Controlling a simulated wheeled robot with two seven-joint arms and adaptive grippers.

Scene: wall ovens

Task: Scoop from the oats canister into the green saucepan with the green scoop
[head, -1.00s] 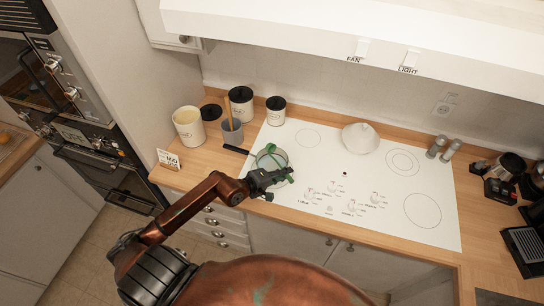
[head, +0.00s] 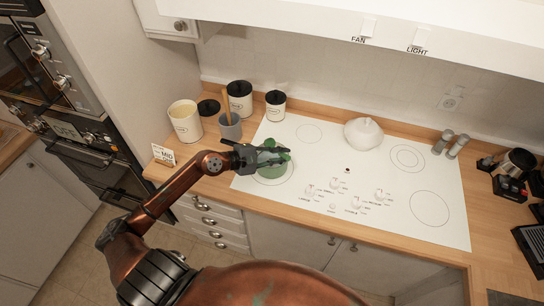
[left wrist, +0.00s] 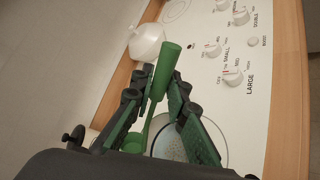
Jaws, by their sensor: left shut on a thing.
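The green saucepan (head: 272,177) stands at the left front of the white cooktop, partly hidden by my gripper. In the left wrist view its pale, speckled inside (left wrist: 172,143) shows below the fingers. My left gripper (head: 284,157) is over the saucepan, shut on the green scoop (left wrist: 166,69). The scoop's handle sticks out past the fingertips; its bowl seems to be the green shape (left wrist: 134,143) between the fingers. Whether the bowl holds oats I cannot tell. The open cream canister (head: 186,125), likely the oats, stands at the counter's left back. My right gripper is out of view.
A black lid (head: 208,107), a grey utensil pot (head: 230,128) and two lidded canisters (head: 239,97) (head: 275,105) stand near the open canister. A small sign (head: 163,155) is at the counter's left edge. A white lidded dish (head: 363,134) sits at the cooktop's back.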

